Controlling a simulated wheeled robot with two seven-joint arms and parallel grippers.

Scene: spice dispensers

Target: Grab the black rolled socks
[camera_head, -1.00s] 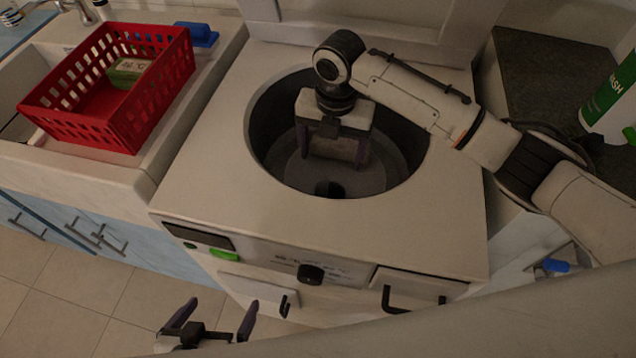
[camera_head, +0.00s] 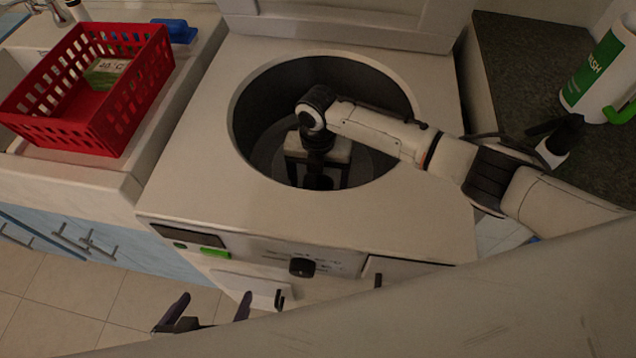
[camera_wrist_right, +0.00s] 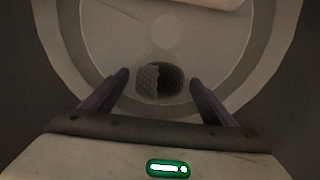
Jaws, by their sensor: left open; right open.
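The black rolled socks (camera_wrist_right: 160,80) lie at the bottom of the washer drum (camera_head: 243,110), with a textured dark surface in the right wrist view. In the head view they are a small dark shape (camera_head: 318,182), partly hidden by my right gripper. My right gripper (camera_head: 317,180) is inside the drum, pointing down and open. In the right wrist view its fingers (camera_wrist_right: 159,82) stand on either side of the socks, with a gap visible on each side. My left gripper (camera_head: 214,300) is open and empty, low in front of the washer.
The round drum wall surrounds my right gripper. A red basket (camera_head: 122,112) holding a green and white box (camera_head: 105,72) stands on the left by the sink. A white and green detergent bottle (camera_head: 592,75) stands on the dark counter (camera_head: 520,60) at right.

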